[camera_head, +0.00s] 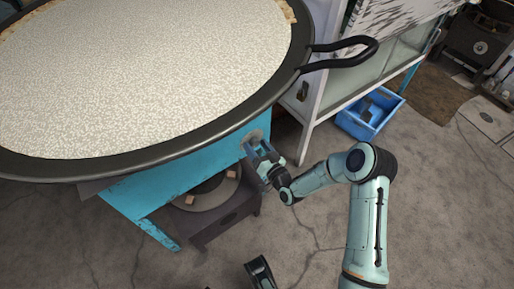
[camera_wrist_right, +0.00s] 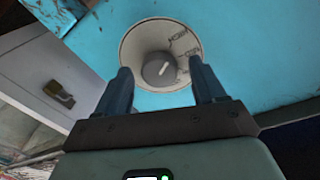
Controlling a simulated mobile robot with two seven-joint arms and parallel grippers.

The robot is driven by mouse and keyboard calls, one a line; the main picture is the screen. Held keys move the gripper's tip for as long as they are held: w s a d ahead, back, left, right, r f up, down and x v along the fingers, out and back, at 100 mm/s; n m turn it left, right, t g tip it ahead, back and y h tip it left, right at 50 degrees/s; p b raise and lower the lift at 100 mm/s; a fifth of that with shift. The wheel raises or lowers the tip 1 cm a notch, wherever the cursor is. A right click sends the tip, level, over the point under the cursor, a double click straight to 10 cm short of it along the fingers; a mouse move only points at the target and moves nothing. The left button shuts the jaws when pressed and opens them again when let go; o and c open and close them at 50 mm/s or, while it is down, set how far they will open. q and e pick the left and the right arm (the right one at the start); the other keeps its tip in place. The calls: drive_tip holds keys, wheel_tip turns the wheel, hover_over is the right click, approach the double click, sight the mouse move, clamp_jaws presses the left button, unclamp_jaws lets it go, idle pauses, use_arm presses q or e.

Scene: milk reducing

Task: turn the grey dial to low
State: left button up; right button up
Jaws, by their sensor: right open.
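The grey dial (camera_wrist_right: 158,70) is a round knob with a white pointer mark, in the middle of a pale round plate (camera_wrist_right: 138,44) on the blue stand. In the wrist view its mark points to the upper right. Small dark lettering is on the plate's right side, too small to read surely. My right gripper (camera_wrist_right: 161,72) is open, its two fingers on either side of the dial; I cannot tell whether they touch it. In the head view my right gripper (camera_head: 260,158) is at the blue stand's right end and the dial is hidden.
A wide black pan (camera_head: 297,62) full of white liquid overhangs the blue stand (camera_head: 165,190), its looped handle above my right gripper. A white cabinet (camera_head: 318,92) with a latch stands behind. A blue crate (camera_head: 372,112) is on the floor.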

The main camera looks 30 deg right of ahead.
use_arm(q)
drive_tip(key=shift+s, duration=0.1)
use_arm(e)
drive_tip(key=shift+w, duration=0.15)
drive_tip(key=c, duration=1.1)
drive_tip(key=shift+o, duration=0.3)
